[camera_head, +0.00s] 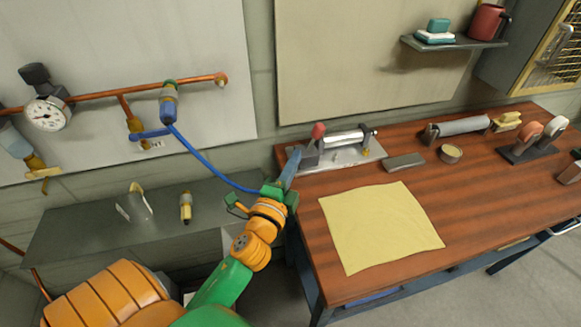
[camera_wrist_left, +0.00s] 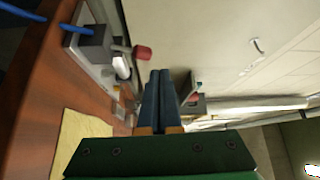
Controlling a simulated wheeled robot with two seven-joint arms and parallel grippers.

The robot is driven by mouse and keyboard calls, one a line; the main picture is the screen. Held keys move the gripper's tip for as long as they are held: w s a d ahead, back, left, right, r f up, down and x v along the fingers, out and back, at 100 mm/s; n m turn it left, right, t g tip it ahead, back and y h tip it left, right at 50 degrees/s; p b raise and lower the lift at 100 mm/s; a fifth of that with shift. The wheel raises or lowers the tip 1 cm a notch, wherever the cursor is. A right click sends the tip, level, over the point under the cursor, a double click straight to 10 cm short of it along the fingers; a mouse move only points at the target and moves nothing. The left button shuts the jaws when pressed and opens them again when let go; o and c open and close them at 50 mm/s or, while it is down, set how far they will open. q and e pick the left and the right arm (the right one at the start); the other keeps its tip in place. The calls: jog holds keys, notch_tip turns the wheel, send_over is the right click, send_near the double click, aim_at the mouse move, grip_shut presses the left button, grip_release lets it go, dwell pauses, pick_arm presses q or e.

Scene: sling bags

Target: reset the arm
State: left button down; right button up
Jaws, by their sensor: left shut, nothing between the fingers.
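My left arm, orange and green, reaches in from the lower left in the head view. My left gripper (camera_head: 291,168) is at the left edge of the wooden workbench (camera_head: 470,190), close to the metal clamp device (camera_head: 345,155) with the red knob. Its blue fingers are shut and empty. In the left wrist view the fingers (camera_wrist_left: 158,100) lie together, pointing away over the bench. The clamp device (camera_wrist_left: 95,45) shows to their left there. My right gripper is not in view.
A yellow cloth (camera_head: 380,225) lies flat on the bench. A blue hose (camera_head: 205,158) runs from the wall fitting to beside my left gripper. A grey shelf (camera_head: 90,235) stands at left. A gauge (camera_head: 46,114) and copper pipe (camera_head: 110,92) are on the wall.

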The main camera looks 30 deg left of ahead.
pick_arm(q)
jog(key=s+d+f+n+g+h, duration=0.1)
jog(key=s+d+f+n+g, duration=0.2)
jog(key=s+f+n+g, duration=0.25)
jog(key=s+d+f+n+g+h, duration=0.2)
jog(key=s+d+f+n+g, duration=0.15)
jog(key=s+f, duration=0.45)
jog(key=s+d+f+n+g+h, duration=0.1)
jog(key=s+d+f+n+g, duration=0.15)
jog(key=s+f+g, duration=0.4)
jog(key=s+f, duration=0.3)
jog(key=f, duration=1.1)
jog(key=s+a+f+g, duration=0.1)
jog(key=s+a+f, duration=0.1)
jog(key=s+f, duration=0.9)
jog(key=shift+s+a+f+g, duration=0.15)
jog(key=shift+s+g, duration=0.2)
jog(key=shift+s, duration=0.45)
